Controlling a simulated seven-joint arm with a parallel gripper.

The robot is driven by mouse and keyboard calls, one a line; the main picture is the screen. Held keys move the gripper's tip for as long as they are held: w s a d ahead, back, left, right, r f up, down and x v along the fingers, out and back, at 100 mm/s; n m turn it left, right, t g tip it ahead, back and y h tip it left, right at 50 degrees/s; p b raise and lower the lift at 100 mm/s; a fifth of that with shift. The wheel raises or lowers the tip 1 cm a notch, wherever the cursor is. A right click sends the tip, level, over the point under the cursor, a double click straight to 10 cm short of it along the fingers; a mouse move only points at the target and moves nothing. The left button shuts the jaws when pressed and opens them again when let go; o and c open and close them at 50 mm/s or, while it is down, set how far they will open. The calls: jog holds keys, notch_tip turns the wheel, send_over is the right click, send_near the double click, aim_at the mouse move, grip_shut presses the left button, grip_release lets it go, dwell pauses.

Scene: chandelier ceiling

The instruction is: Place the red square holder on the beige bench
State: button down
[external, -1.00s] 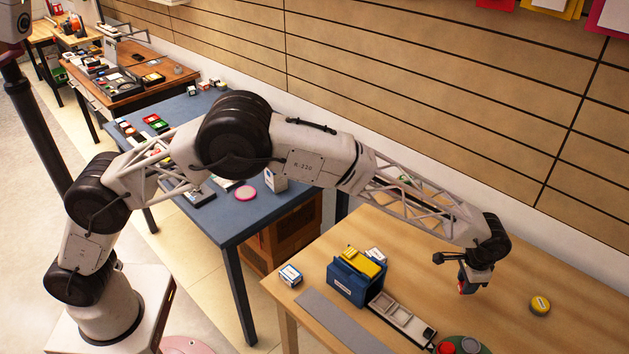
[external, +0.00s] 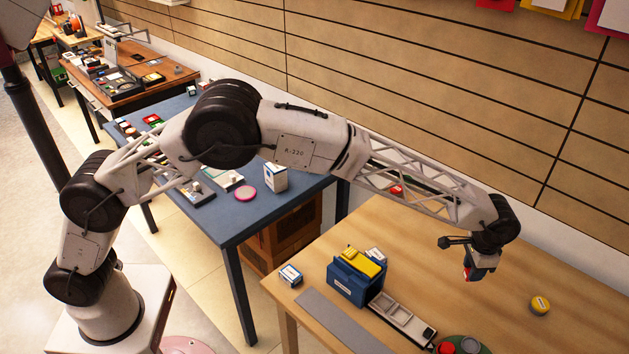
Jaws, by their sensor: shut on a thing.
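My gripper (external: 470,269) hangs over the right part of the beige bench (external: 540,268), pointing down. It is shut on a small red thing (external: 467,275), which looks like the red square holder. Only a little of the red shows below the fingers, so its full shape is hidden. It appears held above the bench top, though the exact gap is hard to tell from this angle.
Bare wood lies around the gripper. A blue table (external: 255,220) stands left.

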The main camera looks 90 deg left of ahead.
notch_tip(320, 180, up, 4)
jog(key=shift+f, duration=0.2)
jog(key=s+a+n, duration=0.1)
jog(key=s+a, duration=0.5)
jog(key=a, duration=0.9)
jog(key=s+a+n, duration=0.1)
jog(key=s+a, duration=0.5)
jog(key=a, duration=0.9)
jog(key=s+a+n, duration=0.1)
jog(key=s+a, duration=0.5)
jog(key=a, duration=0.9)
jog(key=s+a+n, duration=0.1)
jog(key=s+a, duration=1)
jog(key=a, duration=0.2)
jog(key=s+a+n, duration=0.1)
jog(key=s+a, duration=0.8)
jog(key=s, duration=0.5)
jog(key=s+a+n, duration=0.2)
jog(key=s+a, duration=0.6)
jog(key=s, duration=0.6)
jog(key=s+a+n, duration=0.1)
jog(key=s+a, duration=0.2)
jog(key=s, duration=1.1)
jog(key=s+a+n, duration=0.1)
jog(key=s+a, duration=0.2)
jog(key=s, duration=1.1)
jog(key=shift+a+f, duration=0.15)
jog(key=shift+f, duration=2.6)
